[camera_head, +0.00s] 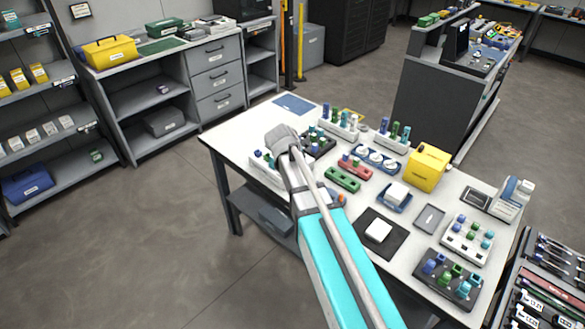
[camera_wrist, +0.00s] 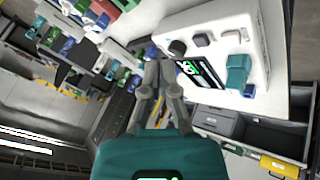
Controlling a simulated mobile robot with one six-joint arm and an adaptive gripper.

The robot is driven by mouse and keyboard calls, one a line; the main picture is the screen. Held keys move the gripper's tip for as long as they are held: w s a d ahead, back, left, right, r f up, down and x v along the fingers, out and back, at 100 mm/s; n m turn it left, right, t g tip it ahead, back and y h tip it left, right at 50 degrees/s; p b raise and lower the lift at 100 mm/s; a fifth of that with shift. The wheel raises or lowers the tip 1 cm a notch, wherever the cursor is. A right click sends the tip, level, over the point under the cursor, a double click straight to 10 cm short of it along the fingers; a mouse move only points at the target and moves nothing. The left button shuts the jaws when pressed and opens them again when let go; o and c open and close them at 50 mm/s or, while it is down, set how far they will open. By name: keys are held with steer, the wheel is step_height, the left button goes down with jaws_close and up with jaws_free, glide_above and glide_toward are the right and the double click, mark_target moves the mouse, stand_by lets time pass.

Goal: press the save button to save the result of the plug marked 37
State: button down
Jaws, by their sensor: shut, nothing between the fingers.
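A white device (camera_wrist: 215,20) with a dark screen (camera_wrist: 200,80) fills the upper right of the wrist view. Green marks glow on the screen, too small to read. Beside it are a round black button (camera_wrist: 177,47) and two grey buttons (camera_wrist: 201,40); I cannot tell which is save. A teal plug (camera_wrist: 237,72) sits in the device; its number is not legible. My gripper (camera_wrist: 159,64) is shut and empty, with its tips close to the black button and screen edge. I cannot tell whether they touch.
The white table (camera_head: 222,139) carries several racks, a green tray (camera_head: 342,179), a red tray (camera_head: 354,167), a yellow box (camera_head: 428,167) and a black mat (camera_head: 364,225). A grey drawer cabinet (camera_head: 217,85) stands behind. The floor to the left is clear.

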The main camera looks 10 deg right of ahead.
steer(key=w+a+r+t+h, duration=0.1)
steer(key=w+r+t, duration=0.1)
steer(key=w, duration=0.4)
steer(key=shift+w+a+r+n, duration=0.15)
steer(key=shift+w+a+n, duration=0.05)
steer(key=shift+w+n, duration=0.1)
step_height(320, 180, down, 9)
steer(key=b, duration=0.8)
steer(key=shift+r, duration=0.2)
steer(key=shift+f+b, duration=0.15)
steer(key=shift+b, duration=0.25)
steer(key=shift+f+b, duration=0.85)
steer(key=shift+b, duration=0.05)
stand_by(2.0)
stand_by(0.3)
steer(key=shift+r+p, duration=0.9)
steer(key=shift+p, duration=0.05)
